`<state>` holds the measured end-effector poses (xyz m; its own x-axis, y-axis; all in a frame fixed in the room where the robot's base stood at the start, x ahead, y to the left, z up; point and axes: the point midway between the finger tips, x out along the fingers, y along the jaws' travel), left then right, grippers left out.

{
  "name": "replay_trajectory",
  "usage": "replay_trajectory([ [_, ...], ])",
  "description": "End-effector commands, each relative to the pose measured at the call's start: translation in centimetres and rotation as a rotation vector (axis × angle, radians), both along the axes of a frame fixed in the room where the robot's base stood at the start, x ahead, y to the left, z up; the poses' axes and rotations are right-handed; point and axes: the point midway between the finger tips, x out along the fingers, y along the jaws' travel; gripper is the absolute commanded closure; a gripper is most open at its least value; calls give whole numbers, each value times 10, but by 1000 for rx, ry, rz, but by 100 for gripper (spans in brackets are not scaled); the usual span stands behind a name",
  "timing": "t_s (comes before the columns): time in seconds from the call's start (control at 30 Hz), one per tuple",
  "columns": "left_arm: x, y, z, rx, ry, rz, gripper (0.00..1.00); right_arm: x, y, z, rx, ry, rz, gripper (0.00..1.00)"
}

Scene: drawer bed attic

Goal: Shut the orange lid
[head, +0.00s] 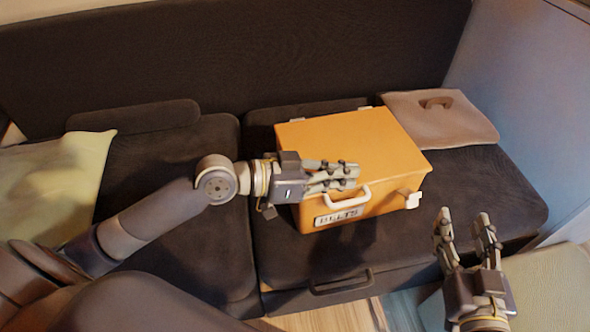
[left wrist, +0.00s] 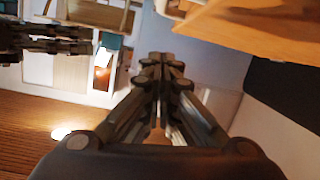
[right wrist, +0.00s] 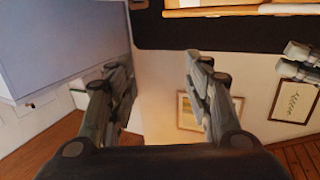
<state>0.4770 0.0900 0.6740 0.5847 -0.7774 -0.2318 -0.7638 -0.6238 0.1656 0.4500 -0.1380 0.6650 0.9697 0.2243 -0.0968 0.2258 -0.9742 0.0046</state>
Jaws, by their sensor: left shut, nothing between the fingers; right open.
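An orange box (head: 385,203) with a white front handle and a "BELTS" label sits on the dark sofa seat. Its orange lid (head: 370,135) lies over the top, down or nearly down; a small gap cannot be ruled out. My left gripper (head: 350,175) is shut and empty, in front of the lid's front edge and hiding part of it. Whether it touches the lid is unclear. The left wrist view shows its closed fingers (left wrist: 165,65) with orange surface (left wrist: 255,25) at upper right. My right gripper (head: 464,215) is open and empty, right of the box's front corner.
A brownish flat piece with a dark handle (head: 440,115) lies behind the box at right. A pale green cushion (head: 55,185) is at left. A dark drawer handle (head: 340,283) is on the sofa's front. A bluish wall (head: 525,90) bounds the right side.

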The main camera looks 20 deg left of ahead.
Motion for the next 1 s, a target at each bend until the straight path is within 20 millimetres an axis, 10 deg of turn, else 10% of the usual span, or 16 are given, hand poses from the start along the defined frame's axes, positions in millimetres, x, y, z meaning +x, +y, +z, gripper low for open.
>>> replay_trajectory([
  [0.43, -40, 53, 11, 11, 6, -1, 100, 3, 6, 29, 40, -153, 10, 53],
  [1.0, -54, 73, 21, 5, 0, 0, 100, 0, 9, 61, 79, -302, 19, 53],
])
